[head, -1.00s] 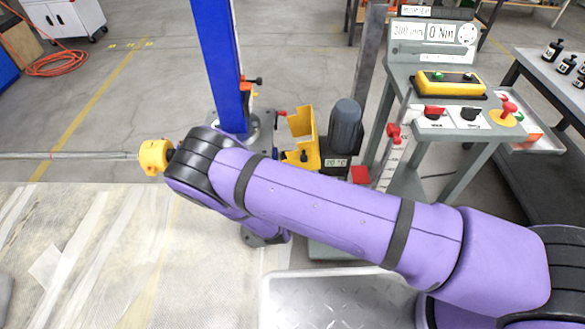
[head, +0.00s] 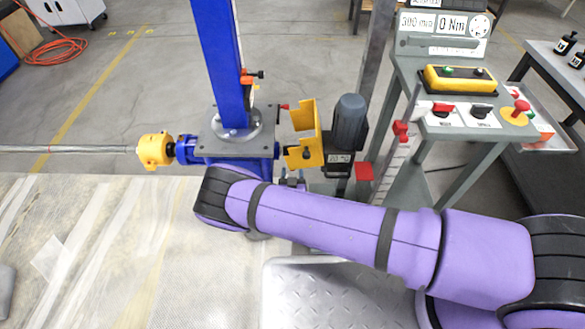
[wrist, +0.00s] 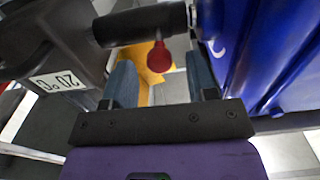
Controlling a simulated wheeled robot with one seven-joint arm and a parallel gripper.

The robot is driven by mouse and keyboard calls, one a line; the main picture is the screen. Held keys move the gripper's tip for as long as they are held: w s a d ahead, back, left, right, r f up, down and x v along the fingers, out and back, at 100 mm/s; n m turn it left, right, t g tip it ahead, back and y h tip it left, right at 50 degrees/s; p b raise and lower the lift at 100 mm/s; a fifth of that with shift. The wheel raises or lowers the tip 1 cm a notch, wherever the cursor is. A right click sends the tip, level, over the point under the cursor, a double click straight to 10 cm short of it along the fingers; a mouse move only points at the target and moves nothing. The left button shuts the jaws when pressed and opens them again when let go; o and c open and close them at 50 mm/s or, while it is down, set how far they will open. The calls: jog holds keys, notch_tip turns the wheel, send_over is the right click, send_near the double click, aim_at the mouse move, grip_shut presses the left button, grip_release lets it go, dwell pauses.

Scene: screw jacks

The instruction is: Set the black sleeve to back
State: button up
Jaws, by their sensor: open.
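The black sleeve (wrist: 140,24) lies across the top of the wrist view. It spans between the dark motor unit (wrist: 55,45) on the left and the blue jack housing (wrist: 265,50) on the right, with a short light shaft piece at its right end. My gripper (wrist: 160,82) is open and empty, its two fingers below the sleeve in the picture and apart from each other. A red ball knob (wrist: 159,57) shows between the fingers. In the head view the blue jack (head: 238,150) stands beyond my arm, which hides most of the gripper; I cannot make out the sleeve there.
A yellow guard (head: 304,130) stands open between the jack and the grey motor (head: 348,122). A yellow coupling (head: 154,150) joins a long shaft at left. A control stand (head: 440,70) with buttons is at right. A metal tray (head: 330,300) is in front.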

jog(key=shift+w, duration=1.3)
jog(key=shift+c, duration=0.3)
grip_shut()
jog(key=d, duration=0.7)
jog(key=shift+s, duration=0.15)
jog(key=shift+o, duration=0.3)
grip_release()
jog(key=shift+d, duration=0.1)
